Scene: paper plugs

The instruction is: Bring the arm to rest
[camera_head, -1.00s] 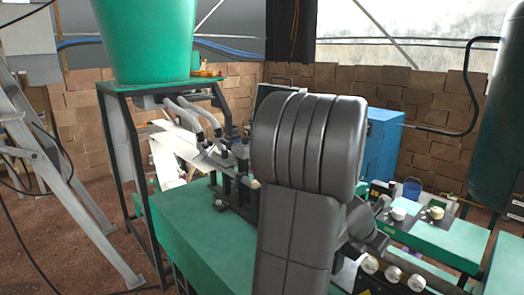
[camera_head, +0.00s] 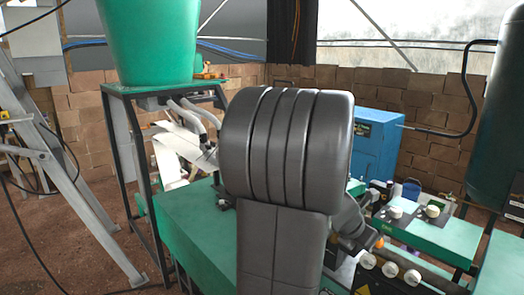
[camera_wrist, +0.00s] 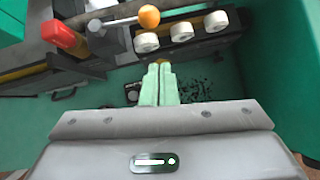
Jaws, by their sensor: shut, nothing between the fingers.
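My gripper (camera_wrist: 159,88) shows in the wrist view with its two pale green fingers pressed together and nothing between them. It points down over the green machine, just short of the row of white knobs (camera_wrist: 180,33). In the head view my own dark grey arm fills the middle and hides the gripper and part of the machine (camera_head: 195,222).
An orange ball-shaped knob (camera_wrist: 149,16) and a red block (camera_wrist: 63,36) stand near the fingers. A green hopper (camera_head: 147,40) on a black frame is at the left, beside a grey ladder (camera_head: 60,165). A blue cabinet (camera_head: 375,145) and a dark tank (camera_head: 497,130) stand at the right.

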